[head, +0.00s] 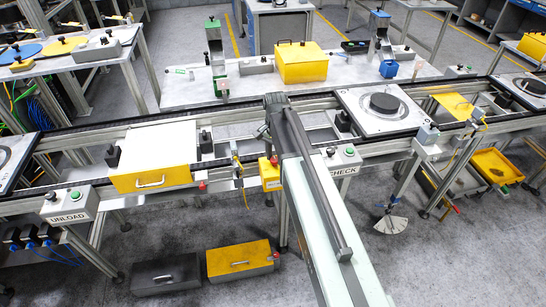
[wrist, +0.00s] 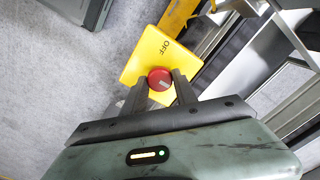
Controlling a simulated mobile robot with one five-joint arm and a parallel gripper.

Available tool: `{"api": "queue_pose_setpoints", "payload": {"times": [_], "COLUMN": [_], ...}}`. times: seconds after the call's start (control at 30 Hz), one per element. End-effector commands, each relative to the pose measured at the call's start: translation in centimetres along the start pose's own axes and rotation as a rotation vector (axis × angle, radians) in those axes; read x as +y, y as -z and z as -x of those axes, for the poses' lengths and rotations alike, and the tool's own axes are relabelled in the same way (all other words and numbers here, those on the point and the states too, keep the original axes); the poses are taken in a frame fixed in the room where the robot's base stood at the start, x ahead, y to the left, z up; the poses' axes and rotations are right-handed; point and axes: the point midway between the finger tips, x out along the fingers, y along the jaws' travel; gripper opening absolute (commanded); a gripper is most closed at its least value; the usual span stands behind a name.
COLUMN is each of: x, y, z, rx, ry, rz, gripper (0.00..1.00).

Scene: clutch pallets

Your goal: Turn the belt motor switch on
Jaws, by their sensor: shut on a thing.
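The belt motor switch is a yellow box (wrist: 143,52) with a round red knob (wrist: 160,79) in the wrist view. The word OFF is printed on the box beyond the knob, and a pale pointer line crosses the knob. My gripper (wrist: 159,84) is shut on the red knob, with one dark finger on each side of it. In the head view the yellow box (head: 269,175) sits at the front rail of the conveyor, left of my arm. My fingers are not clear there, and part of the box is hidden. Any other lettering is hidden.
The conveyor (head: 225,150) runs across the head view. UNLOAD (head: 69,204) and CHECK (head: 342,163) button boxes flank the switch. Toolboxes (head: 240,259) stand on the floor below.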

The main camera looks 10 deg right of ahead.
Motion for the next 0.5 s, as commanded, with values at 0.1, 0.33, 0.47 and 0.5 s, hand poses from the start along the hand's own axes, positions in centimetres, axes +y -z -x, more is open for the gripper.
{"api": "queue_pose_setpoints", "payload": {"times": [0.1, 0.33, 0.47, 0.5], "x": [0.08, 0.06, 0.06, 0.06], "y": [-0.28, -0.29, -0.3, -0.3], "z": [-0.04, -0.03, -0.03, -0.03], "rx": [-0.007, -0.008, -0.008, -0.008], "ry": [-0.003, -0.003, -0.003, -0.003], "rz": [-0.018, -0.029, -0.029, -0.028], "gripper": [0.0, 0.0, 0.0, 0.0]}}
